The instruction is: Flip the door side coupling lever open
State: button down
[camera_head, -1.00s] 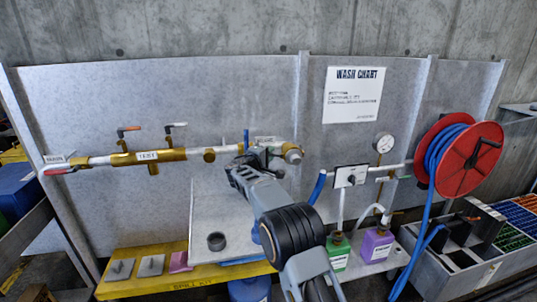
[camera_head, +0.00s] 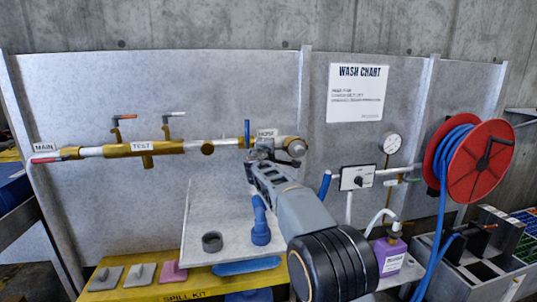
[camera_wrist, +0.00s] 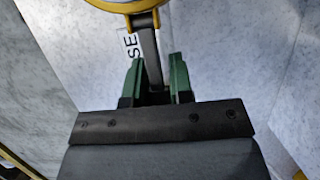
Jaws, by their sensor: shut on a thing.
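In the wrist view, the two green fingers of my gripper (camera_wrist: 157,64) stand on either side of a flat grey metal lever (camera_wrist: 148,45) and are shut on it. The lever runs up from between the fingers to a yellow-brass coupling (camera_wrist: 143,19) at the top edge. In the head view, my gripper (camera_head: 261,161) is at the right end of the wall pipe, just below the HOSE label (camera_head: 267,133) and beside the brass coupling (camera_head: 288,142). My arm hides the lever there.
A blue handle (camera_head: 247,133) stands upright just left of the label. A blue elbow (camera_head: 260,222) and a grey ring (camera_head: 212,242) are on the white panel below. A switch box (camera_head: 357,178), gauge (camera_head: 391,143) and red hose reel (camera_head: 480,160) are to the right.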

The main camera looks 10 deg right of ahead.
jog(key=c, duration=1)
grip_release()
jog(key=shift+s, duration=0.15)
jog(key=b+v, duration=0.4)
jog(key=v, duration=0.9)
jog(key=shift+s, duration=0.3)
jog(key=shift+a, duration=0.1)
